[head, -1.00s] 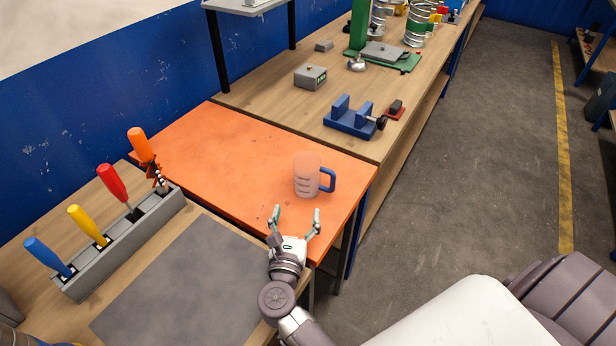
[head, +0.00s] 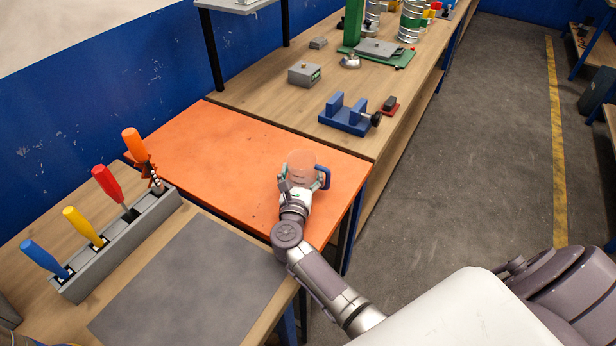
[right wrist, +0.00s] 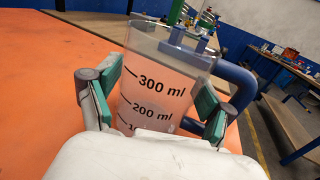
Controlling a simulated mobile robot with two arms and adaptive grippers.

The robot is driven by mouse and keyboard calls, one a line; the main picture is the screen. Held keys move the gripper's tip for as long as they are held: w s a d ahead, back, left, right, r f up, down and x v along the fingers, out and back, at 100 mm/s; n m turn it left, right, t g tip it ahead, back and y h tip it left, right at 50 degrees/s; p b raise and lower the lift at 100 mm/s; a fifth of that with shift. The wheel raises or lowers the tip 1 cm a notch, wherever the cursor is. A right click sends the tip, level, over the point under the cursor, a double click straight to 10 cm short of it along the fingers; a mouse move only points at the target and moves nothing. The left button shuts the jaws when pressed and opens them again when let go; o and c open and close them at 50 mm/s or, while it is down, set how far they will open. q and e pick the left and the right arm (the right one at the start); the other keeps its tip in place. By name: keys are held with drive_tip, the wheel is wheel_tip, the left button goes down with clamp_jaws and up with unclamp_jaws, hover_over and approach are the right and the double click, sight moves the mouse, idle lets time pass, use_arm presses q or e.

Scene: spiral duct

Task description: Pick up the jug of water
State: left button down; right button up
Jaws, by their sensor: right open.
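The jug (head: 301,161) is a clear measuring jug with black volume marks and a blue handle, standing upright on the orange table (head: 220,145). In the right wrist view the jug (right wrist: 165,75) stands between the two green-padded fingers of my right gripper (right wrist: 158,98), with its handle to the right. My right gripper (head: 301,182) is open around the jug's near side. A gap shows at the left finger; contact at the right finger is hard to tell. The jug's lower part is hidden behind the gripper. My left gripper is not seen.
A blue vise (head: 346,115) and a grey box (head: 305,74) sit on the wooden bench behind. A grey rack (head: 115,245) with colourful screwdrivers stands at the left by a dark mat (head: 190,285). The orange table is clear left of the jug.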

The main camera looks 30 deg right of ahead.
drive_tip(key=shift+w+d, duration=0.15)
drive_tip(key=shift+w, duration=0.05)
drive_tip(key=shift+s+r, duration=0.1)
drive_tip(key=shift+c, duration=1)
drive_tip(key=c, duration=0.6)
drive_tip(key=shift+c, duration=0.2)
